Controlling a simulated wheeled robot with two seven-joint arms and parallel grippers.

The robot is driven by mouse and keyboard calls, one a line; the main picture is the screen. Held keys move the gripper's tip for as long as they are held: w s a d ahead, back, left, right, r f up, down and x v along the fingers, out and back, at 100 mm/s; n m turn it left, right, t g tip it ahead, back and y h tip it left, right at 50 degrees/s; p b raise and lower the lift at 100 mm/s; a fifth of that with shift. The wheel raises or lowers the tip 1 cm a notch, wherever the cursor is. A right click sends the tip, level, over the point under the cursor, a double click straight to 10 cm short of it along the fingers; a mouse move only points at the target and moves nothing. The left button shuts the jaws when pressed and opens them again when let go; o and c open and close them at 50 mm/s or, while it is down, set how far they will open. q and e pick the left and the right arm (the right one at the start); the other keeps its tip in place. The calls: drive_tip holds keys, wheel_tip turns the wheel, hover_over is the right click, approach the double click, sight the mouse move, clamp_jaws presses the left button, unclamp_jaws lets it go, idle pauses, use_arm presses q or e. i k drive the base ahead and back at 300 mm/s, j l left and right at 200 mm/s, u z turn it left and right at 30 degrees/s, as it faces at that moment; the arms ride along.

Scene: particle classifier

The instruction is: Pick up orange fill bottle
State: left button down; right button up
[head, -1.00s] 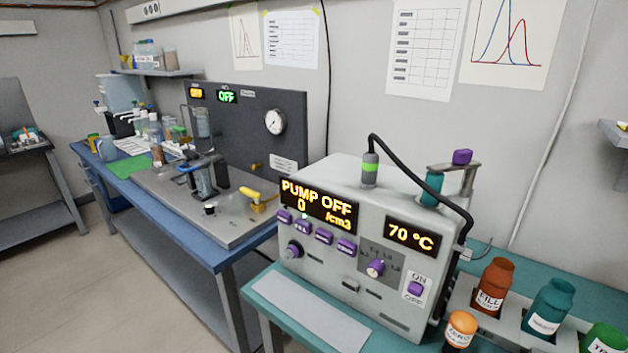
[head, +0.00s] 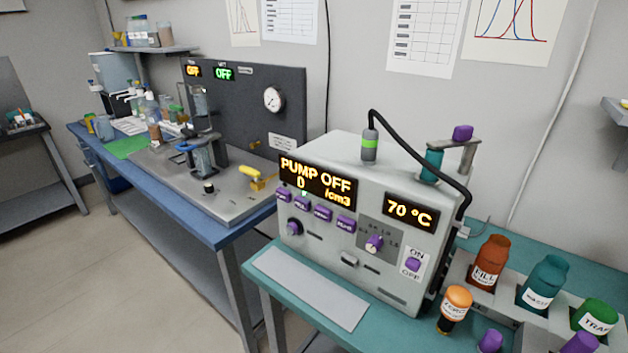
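The orange fill bottle (head: 489,263) is a brownish-orange bottle with a white label reading "FILL". It stands upright in a light grey rack on the teal table, at the lower right of the head view. Its lower end is hidden in the rack. A teal bottle (head: 544,284) stands to its right. A smaller bottle with a bright orange top (head: 456,309) stands in front and to the left. Neither of my grippers is in view.
A grey pump machine (head: 365,255) reading "PUMP OFF" stands left of the bottles, with a black hose arching over its right side. A green bottle (head: 597,320) and purple parts are at the bottom right. Bare teal tabletop (head: 580,258) lies behind the bottles.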

sight(492, 257)
drive_tip(key=z, duration=1.25)
drive_tip(key=l+u, duration=0.25)
drive_tip(key=l, duration=1.4)
